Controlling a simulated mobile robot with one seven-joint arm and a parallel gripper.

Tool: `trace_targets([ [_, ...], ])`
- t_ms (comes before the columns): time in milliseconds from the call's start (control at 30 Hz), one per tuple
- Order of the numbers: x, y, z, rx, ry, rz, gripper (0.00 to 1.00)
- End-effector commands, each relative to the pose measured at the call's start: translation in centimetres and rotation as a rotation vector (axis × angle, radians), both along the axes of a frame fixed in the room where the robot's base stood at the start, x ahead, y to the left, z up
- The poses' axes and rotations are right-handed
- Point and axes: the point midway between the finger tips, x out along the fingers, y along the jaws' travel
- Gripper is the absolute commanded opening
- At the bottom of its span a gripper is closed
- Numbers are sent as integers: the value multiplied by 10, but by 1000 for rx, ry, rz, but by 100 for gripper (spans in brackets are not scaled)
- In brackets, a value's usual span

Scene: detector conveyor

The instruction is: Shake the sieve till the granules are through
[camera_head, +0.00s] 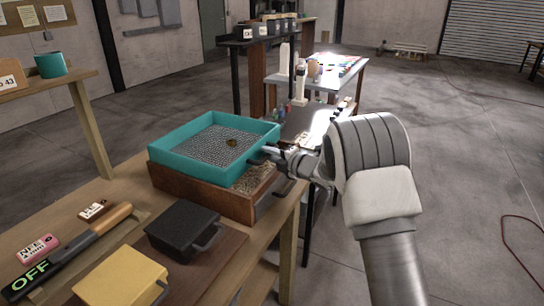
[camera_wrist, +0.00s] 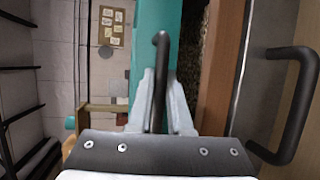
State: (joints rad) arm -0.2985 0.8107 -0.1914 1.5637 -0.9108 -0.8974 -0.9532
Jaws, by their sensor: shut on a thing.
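A teal square sieve (camera_head: 260,137) with a grey mesh floor (camera_head: 208,147) sits over a brown wooden tray (camera_head: 190,187) on the workbench. A small dark-yellow piece (camera_head: 232,143) lies on the mesh. My gripper (camera_head: 271,154) reaches in from the right and is shut on the sieve's dark handle (camera_wrist: 160,60). The sieve is shifted so that a strip of granules (camera_head: 250,178) in the tray shows at its near right side. In the wrist view the teal sieve wall (camera_wrist: 154,28) stands beyond the fingers. The granules' exact amount is hidden under the sieve.
A black lidded box (camera_head: 182,228) and a yellow box (camera_head: 122,277), both with handles, stand at the bench front. A long dark bar marked OFF (camera_head: 60,258) lies at left. A teal cup (camera_head: 50,65) stands on a shelf. Open floor lies to the right.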

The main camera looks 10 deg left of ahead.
Motion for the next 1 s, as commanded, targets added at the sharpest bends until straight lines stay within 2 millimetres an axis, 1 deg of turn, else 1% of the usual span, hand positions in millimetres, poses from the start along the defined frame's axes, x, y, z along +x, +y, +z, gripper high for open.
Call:
trace_targets([
  [33, 0, 4, 3, 5, -4, 4, 0],
  [67, 0, 4, 3, 5, -4, 4, 23],
  [100, 0, 4, 3, 5, -4, 4, 30],
  [367, -1, 3, 3, 5, -4, 4, 30],
  [533, -9, -7, 5, 5, -3, 2, 30],
  [667, -23, -24, 9, 5, -3, -1, 30],
  [1000, -77, -83, 25, 5, -4, -3, 30],
])
